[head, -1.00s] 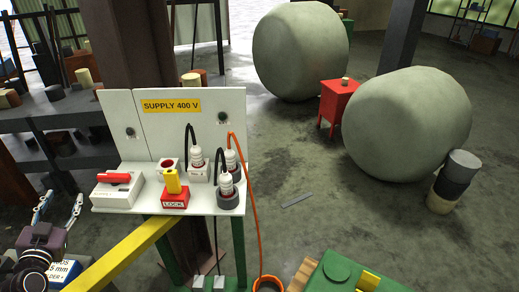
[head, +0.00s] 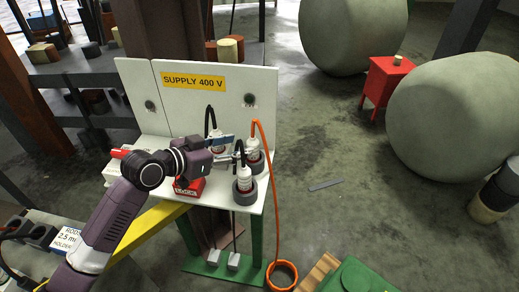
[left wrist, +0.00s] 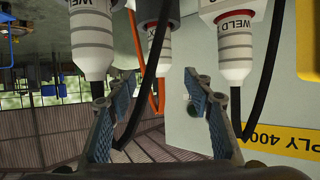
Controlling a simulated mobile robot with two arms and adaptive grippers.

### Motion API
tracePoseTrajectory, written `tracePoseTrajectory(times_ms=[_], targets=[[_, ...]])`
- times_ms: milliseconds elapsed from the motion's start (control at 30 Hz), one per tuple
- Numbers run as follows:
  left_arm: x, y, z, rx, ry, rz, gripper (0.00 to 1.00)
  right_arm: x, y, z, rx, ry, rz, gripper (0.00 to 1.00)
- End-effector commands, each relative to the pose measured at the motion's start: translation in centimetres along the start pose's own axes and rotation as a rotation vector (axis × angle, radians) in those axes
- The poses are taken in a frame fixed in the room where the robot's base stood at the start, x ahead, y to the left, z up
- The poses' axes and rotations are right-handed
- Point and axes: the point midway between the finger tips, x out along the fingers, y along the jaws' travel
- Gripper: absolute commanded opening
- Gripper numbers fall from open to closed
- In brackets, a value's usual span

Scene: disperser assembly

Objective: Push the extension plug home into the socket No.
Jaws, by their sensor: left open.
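Three white plugs stand in sockets on the white supply shelf (head: 262,187). The plug with the orange cable (head: 253,152), seemingly the extension plug, stands at the back right; it shows in the middle of the left wrist view (left wrist: 157,42). A black-cabled plug (head: 244,180) stands in front of it in a grey socket. Another black-cabled plug (head: 217,143), labelled WELD in the left wrist view (left wrist: 236,45), stands at the back left. My left gripper (head: 230,149) is open among the plugs, its fingers apart. How deep the orange-cabled plug sits cannot be told. My right gripper is out of view.
The red LOCK block (head: 189,187) is partly behind my left arm. The white back panel (head: 230,118) rises close behind the plugs. The orange cable (head: 271,200) hangs over the shelf's right edge to an orange ring (head: 282,274).

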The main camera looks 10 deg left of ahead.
Motion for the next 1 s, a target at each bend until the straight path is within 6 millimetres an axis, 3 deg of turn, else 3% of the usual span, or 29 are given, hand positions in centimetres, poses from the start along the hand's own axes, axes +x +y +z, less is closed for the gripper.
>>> tracePoseTrajectory(times_ms=[633,1000], targets=[[7.0,-0.1,0.2,-0.006,-0.001,0.001,0.47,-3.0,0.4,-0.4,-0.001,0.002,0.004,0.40],[7.7,-0.1,0.5,-0.003,-0.002,0.000,0.45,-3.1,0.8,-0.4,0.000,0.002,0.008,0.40]])
